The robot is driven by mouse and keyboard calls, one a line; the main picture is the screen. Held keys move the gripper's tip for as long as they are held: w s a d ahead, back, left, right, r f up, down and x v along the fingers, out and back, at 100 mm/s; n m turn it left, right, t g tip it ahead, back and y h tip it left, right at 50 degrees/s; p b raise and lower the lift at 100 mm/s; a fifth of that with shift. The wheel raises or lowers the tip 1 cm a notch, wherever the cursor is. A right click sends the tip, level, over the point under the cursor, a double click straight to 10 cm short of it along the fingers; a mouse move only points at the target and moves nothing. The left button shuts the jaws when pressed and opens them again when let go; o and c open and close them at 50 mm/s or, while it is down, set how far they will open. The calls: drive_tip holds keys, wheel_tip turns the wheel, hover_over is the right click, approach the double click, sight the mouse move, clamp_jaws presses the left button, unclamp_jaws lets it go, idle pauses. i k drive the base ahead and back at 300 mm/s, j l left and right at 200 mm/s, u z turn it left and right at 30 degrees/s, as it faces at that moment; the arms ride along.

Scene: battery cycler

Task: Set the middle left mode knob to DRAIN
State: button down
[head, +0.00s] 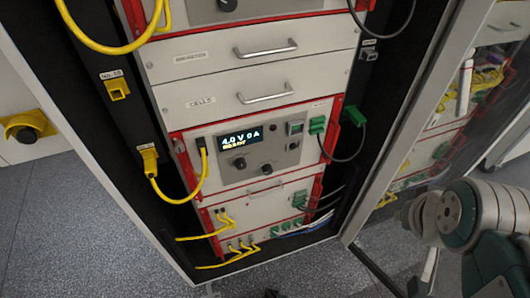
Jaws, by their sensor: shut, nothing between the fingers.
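The middle cycler unit (218,180) has a grey control panel and a lit display (239,138) reading about "4.0 V 0 A" with a smaller yellow line that looks like "READY". Below the display, at the left, is a dark round knob (239,163). A second dark knob (267,169) sits lower and to its right. The knob markings and pointer directions are too small to read, so I cannot tell the mode setting. Part of my arm shows at the lower right, well away from the panel. I cannot make out my gripper's fingertips in this view.
A yellow cable (204,175) loops left of the panel. A green plug (317,125) with a dark cable is at its right. Drawers with metal handles (266,47) sit above. An open glass door (405,130) stands at the right. Speckled floor (80,220) is clear at the left.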

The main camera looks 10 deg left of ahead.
sight(240, 163)
drive_tip(key=u, duration=0.4)
drive_tip(key=k+u, duration=0.15)
drive_tip(key=u, duration=0.2)
drive_tip(key=j+u, duration=0.1)
drive_tip(key=u, duration=0.3)
